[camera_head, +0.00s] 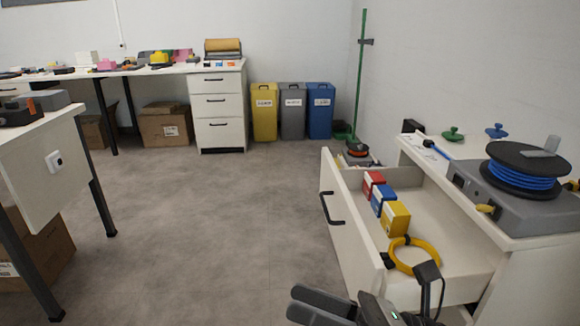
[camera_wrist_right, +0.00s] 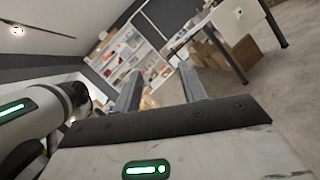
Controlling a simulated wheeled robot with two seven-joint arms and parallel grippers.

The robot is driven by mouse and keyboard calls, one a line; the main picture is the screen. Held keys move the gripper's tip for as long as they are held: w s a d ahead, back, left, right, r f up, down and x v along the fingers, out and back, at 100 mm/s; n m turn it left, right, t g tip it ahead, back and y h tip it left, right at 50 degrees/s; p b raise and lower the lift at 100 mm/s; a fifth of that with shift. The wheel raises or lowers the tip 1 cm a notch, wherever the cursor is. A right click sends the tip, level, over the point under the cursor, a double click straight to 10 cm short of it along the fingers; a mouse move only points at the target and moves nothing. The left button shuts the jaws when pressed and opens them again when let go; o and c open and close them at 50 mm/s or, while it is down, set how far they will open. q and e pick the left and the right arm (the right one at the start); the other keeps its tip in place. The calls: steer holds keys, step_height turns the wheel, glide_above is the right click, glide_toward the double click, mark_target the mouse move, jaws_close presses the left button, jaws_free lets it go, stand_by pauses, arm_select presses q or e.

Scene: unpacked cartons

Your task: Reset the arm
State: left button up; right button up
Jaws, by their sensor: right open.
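My right gripper (camera_head: 335,306) shows at the bottom of the head view, in front of the open drawer and a little to its left. Its two fingers are apart and nothing is between them. In the right wrist view the same gripper (camera_wrist_right: 162,88) is open and empty, with the room and shelves far behind its fingers. My left gripper and left arm are not in the head view.
An open white drawer (camera_head: 348,228) at right holds red, blue and yellow boxes and a yellow ring (camera_head: 413,270). A cabinet top beside it carries a blue cable reel (camera_head: 525,175). A white table (camera_head: 35,150) stands at left. The grey floor between is clear.

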steer(key=w+d+f+m+t+h+b, duration=0.15)
steer(key=d+f+m+t+h, duration=0.3)
steer(key=m, duration=1.05)
steer(key=w+d+f+m+t+h+b, duration=0.1)
steer(key=w+d+f+m+t+h, duration=0.2)
steer(key=m+t+h, duration=0.75)
steer(key=s+a+f+m+g+y+b, duration=0.1)
steer(key=s+f+m+g, duration=0.25)
steer(key=f+m, duration=0.3)
steer(key=s+f+m+g+b, duration=0.1)
steer(key=s+f+m+g, duration=0.1)
steer(key=f+m+g, duration=0.35)
arm_select(q)
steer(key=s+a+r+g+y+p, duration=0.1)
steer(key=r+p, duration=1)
steer(key=p, duration=1.2)
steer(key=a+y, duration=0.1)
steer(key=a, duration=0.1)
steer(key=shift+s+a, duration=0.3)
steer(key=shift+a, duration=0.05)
arm_select(e)
steer(key=s+d+r+m+h, duration=0.1)
steer(key=d+r+m, duration=0.1)
steer(key=r, duration=0.3)
steer(key=s+d+r+m+h, duration=0.1)
steer(key=d+r+m, duration=0.1)
steer(key=r, duration=0.4)
steer(key=shift+s+d+m+g+h, duration=0.3)
steer(key=shift+s+m+g+h, duration=0.05)
steer(key=shift+s+g+h, duration=0.05)
